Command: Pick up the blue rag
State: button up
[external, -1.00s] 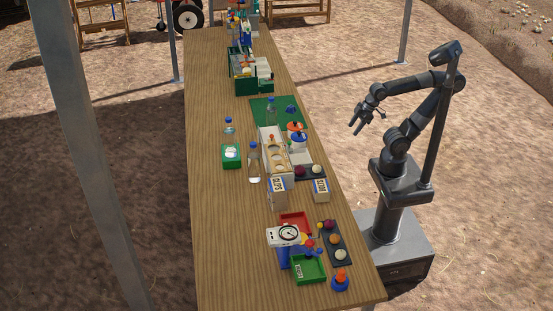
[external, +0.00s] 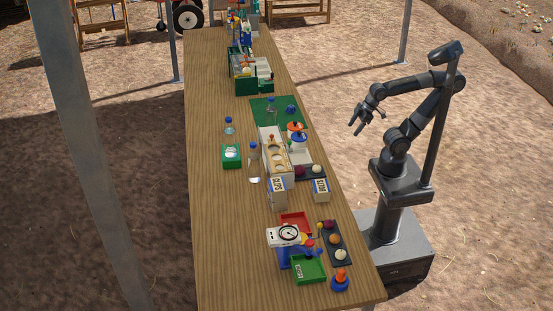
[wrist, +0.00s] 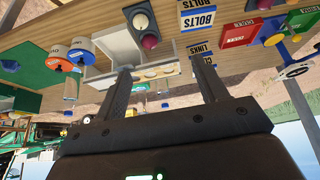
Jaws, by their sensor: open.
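A small blue crumpled thing (external: 291,109), which looks like the blue rag, lies on the green mat (external: 262,103) near the table's right edge. In the wrist view it shows at the far left as a blue patch (wrist: 10,65) on the green mat. My gripper (external: 356,127) is open and empty. It hangs in the air to the right of the table, apart from the rag. In the wrist view its two fingers (wrist: 160,68) stand wide apart with nothing held between them.
Orange-and-blue-topped containers (external: 297,131) and a white tray with round holes (external: 276,152) stand close to the rag. Boxes (external: 320,190) and trays fill the near end. The table's left side is mostly clear.

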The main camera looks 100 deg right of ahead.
jog(key=shift+o, duration=0.2)
jog(key=w+d+m+g+h, duration=0.1)
jog(key=w+d+m, duration=0.4)
jog(key=w+d, duration=0.65)
jog(key=w+d+m+g+h, duration=0.1)
jog(key=w+d+m, duration=0.55)
jog(key=d, duration=0.75)
jog(key=m+g+h, duration=0.2)
jog(key=m+g, duration=0.2)
jog(key=m, duration=0.2)
send_near(291, 107)
jog(key=x, duration=0.4)
jog(key=shift+s+a+f, duration=0.1)
jog(key=shift+s+f, duration=0.1)
jog(key=shift+s, duration=0.05)
jog(key=shift+t, duration=0.3)
jog(key=shift+d+x, duration=0.2)
jog(key=shift+x, duration=1.15)
jog(key=shift+d+x, duration=0.15)
jog(key=shift+x, duration=1.15)
jog(key=shift+r, duration=0.15)
